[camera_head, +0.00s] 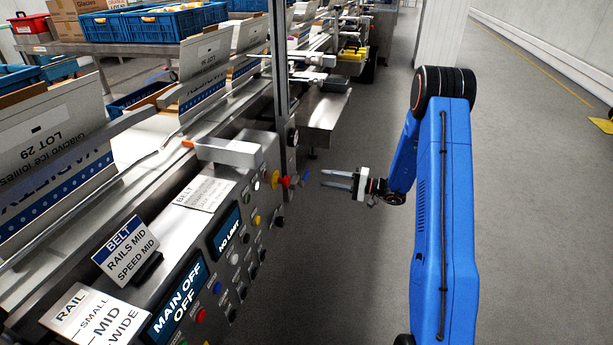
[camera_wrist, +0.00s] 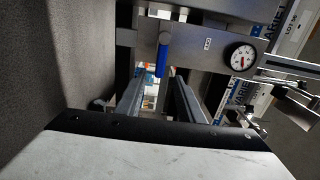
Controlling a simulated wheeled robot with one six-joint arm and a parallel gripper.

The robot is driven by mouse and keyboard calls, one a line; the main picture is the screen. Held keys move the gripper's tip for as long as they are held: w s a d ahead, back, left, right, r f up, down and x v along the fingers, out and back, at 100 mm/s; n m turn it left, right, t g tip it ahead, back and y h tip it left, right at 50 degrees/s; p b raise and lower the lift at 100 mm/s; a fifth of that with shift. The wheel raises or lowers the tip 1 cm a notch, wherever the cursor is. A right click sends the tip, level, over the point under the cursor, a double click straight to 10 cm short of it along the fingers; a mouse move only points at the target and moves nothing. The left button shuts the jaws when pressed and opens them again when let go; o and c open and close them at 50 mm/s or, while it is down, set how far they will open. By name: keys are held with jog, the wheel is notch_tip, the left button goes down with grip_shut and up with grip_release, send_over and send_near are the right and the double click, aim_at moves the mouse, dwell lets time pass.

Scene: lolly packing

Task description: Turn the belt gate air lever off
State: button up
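A small blue lever handle (camera_wrist: 162,56) shows on the grey machine plate in the wrist view, pointing down in the picture. A blue bit that looks like the same lever (camera_head: 305,176) shows in the head view at the machine's edge, beside a red and yellow knob (camera_head: 285,181). My gripper (camera_head: 323,179) points left toward it, with a small gap between fingertips and lever. In the wrist view my two fingers (camera_wrist: 158,93) stand apart with nothing between them. The lever is just beyond the fingertips.
A round gauge (camera_wrist: 241,57) is right of the lever, beside a small label (camera_wrist: 207,44) too small to read. The control panel (camera_head: 215,265) carries buttons and a screen reading MAIN OFF (camera_head: 177,305). A metal post (camera_head: 281,90) rises behind. Grey floor (camera_head: 350,270) is clear.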

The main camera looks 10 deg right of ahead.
aim_at(306, 173)
jog(key=x, duration=0.9)
jog(key=shift+w+a, duration=0.1)
jog(key=shift+a, duration=0.05)
jog(key=shift+c, duration=0.6)
grip_shut()
